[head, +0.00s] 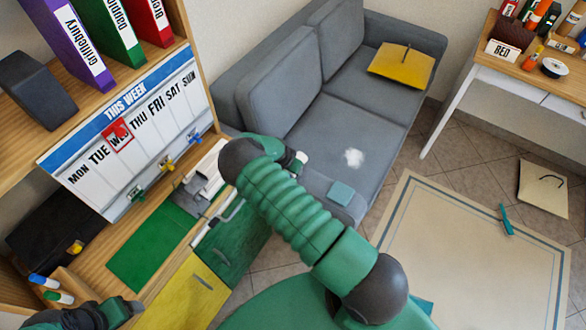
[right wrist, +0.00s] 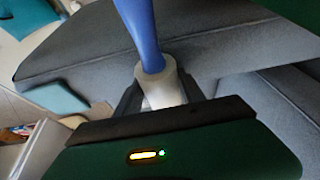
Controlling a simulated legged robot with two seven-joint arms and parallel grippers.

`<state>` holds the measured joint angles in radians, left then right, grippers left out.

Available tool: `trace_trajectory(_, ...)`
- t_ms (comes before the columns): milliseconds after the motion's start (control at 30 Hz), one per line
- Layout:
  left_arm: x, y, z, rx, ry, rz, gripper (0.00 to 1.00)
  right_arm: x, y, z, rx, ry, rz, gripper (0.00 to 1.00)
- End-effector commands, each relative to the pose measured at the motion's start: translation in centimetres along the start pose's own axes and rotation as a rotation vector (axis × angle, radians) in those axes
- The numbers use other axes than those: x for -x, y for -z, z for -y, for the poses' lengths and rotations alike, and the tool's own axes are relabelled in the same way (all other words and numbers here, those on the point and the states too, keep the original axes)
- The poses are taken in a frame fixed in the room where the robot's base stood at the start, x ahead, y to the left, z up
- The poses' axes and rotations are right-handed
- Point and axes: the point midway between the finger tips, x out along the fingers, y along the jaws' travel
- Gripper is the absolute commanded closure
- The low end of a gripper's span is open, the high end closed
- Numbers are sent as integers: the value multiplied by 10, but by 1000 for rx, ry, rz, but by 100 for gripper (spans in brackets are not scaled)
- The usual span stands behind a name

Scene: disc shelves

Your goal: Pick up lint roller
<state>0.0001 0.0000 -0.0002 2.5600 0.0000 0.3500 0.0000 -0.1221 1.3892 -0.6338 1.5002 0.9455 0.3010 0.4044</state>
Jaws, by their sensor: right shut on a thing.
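The lint roller has a blue handle and a whitish roller (right wrist: 160,85). In the right wrist view my right gripper (right wrist: 158,98) is shut on it at the whitish part, with the blue handle pointing up the picture. In the head view my right arm reaches over the sofa's near end, and its bent forearm mostly hides the gripper. A small pale bit shows past the arm, too small to name. My left gripper (head: 125,310) is at the lower left beside the desk shelf; its fingers are unclear.
The grey sofa (head: 340,110) bears a white fluffy patch (head: 353,158), a teal cloth (head: 341,193) and a yellow cushion (head: 402,64). The desk shelf holds binders, a week board (head: 130,135) and a green mat (head: 150,250). A beige rug (head: 470,260) lies at right.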

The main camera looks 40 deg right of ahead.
Motion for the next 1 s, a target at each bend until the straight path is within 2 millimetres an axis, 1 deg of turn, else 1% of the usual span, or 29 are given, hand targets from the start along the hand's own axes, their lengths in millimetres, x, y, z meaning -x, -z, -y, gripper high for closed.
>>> trace_trajectory(267,0,0,0,0,0,0,32,2,1,0,-1,1,-1,98)
trace_trajectory(433,1,0,0,0,0,0,32,16,7,1,-2,2,-1,98)
trace_trajectory(567,1,0,0,0,0,0,32,34,14,1,-1,3,-2,98)
trace_trajectory(767,2,0,0,0,0,0,32,52,-21,-17,-1,0,2,98)
trace_trajectory(1000,3,1,0,0,0,0,32,83,-78,-46,3,0,3,98)
